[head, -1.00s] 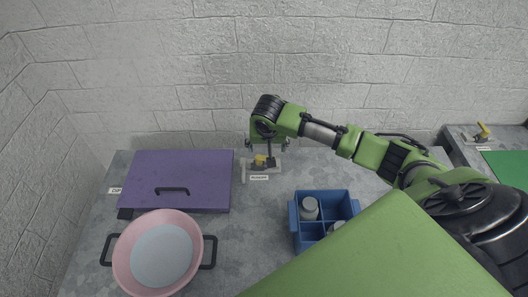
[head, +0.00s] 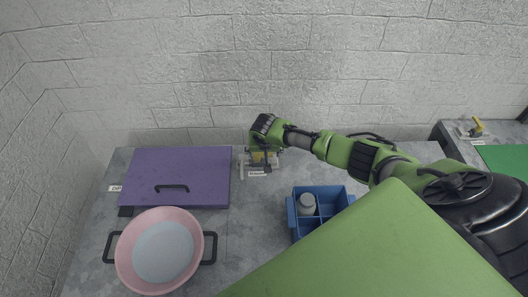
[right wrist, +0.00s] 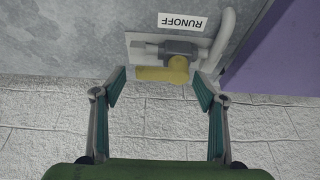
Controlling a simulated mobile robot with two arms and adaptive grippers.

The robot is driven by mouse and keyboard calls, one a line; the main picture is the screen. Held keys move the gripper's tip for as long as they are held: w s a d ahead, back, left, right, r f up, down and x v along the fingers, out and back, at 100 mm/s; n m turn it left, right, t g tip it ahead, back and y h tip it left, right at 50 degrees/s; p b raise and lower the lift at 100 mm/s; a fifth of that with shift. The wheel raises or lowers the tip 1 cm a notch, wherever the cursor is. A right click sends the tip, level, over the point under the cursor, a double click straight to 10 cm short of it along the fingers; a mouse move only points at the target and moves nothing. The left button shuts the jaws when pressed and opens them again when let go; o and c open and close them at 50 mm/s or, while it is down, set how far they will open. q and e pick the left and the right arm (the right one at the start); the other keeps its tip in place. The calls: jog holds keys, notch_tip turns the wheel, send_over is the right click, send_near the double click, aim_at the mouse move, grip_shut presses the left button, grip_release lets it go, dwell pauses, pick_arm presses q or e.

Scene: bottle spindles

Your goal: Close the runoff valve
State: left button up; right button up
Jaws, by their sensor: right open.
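The runoff valve (right wrist: 180,48) is a grey fitting on a pale plate with a yellow handle (right wrist: 168,73), beside a white label reading RUNOFF (right wrist: 183,22). In the right wrist view the handle lies crosswise between my fingertips; I cannot tell whether they touch it. My right gripper (right wrist: 160,80) is open and empty. In the head view my right gripper (head: 262,160) is at the valve by the back wall and hides most of it; the label (head: 257,174) shows in front. My left gripper is not in view.
A purple lid (head: 180,178) with a black handle lies left of the valve. A pink pan (head: 197,262) stands in front of it. A blue divided crate (head: 293,222) holding a grey bottle (head: 307,204) stands to the right. Another yellow-handled valve (head: 478,126) is on the far-right table.

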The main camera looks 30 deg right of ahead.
jog(key=c, duration=1)
jog(key=shift+o, duration=0.2)
